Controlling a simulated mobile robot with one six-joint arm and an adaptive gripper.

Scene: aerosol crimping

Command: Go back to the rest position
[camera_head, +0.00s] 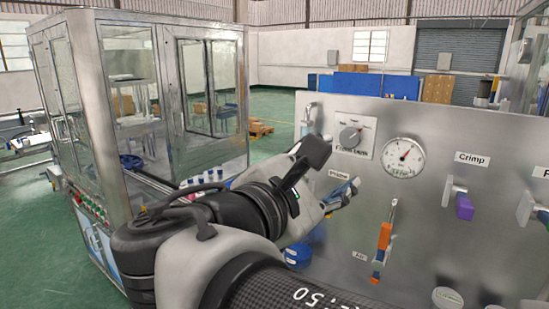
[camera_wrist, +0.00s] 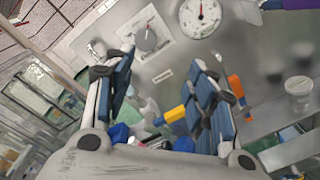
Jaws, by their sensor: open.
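My gripper (camera_wrist: 160,95) is open in the wrist view, with two blue-padded fingers apart. I see no object held between them. In the head view my gripper (camera_head: 340,190) is partly hidden behind my own wrist, in front of the steel panel (camera_head: 450,120). Beyond the fingers in the wrist view are a yellow handle (camera_wrist: 174,114) and, to the right, an orange handle (camera_wrist: 236,86). The orange handle (camera_head: 385,236) also shows in the head view, below the gauge. Whether the fingers touch the panel cannot be told.
The panel carries a knob (camera_head: 350,137), a round gauge (camera_head: 403,155) and a purple handle (camera_head: 464,206) under the Crimp label. A glass-walled machine (camera_head: 130,110) stands at the left. Blue containers (camera_head: 298,254) sit low beside my arm. Green floor (camera_head: 275,140) is open behind.

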